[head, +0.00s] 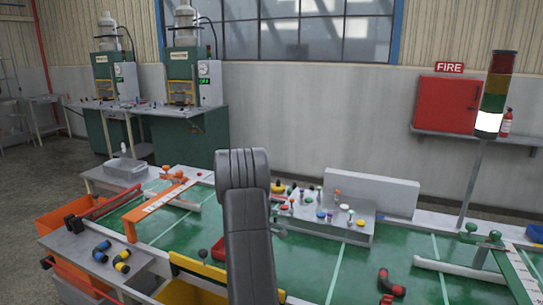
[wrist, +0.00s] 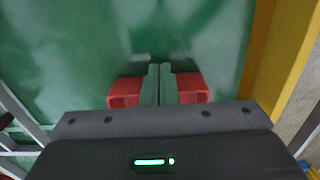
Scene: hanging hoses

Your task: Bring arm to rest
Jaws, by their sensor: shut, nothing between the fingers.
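My gripper (wrist: 159,72) shows in the wrist view with its two grey-green fingers side by side and closed, nothing between them. A red block-like part sits beside each finger. Below the fingers in that view is a green surface (wrist: 80,50). In the head view my dark grey arm (head: 250,230) rises over the middle of the green worktable (head: 305,262), bent at its top. My gripper is hidden in the head view.
A grey block with coloured knobs (head: 330,222) stands at the table's back. A red hose piece (head: 391,283) lies at right. Short dark hose pieces (head: 122,262) lie on the left shelf. Orange bins (head: 68,222) stand at left. A signal tower (head: 495,95) rises at right.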

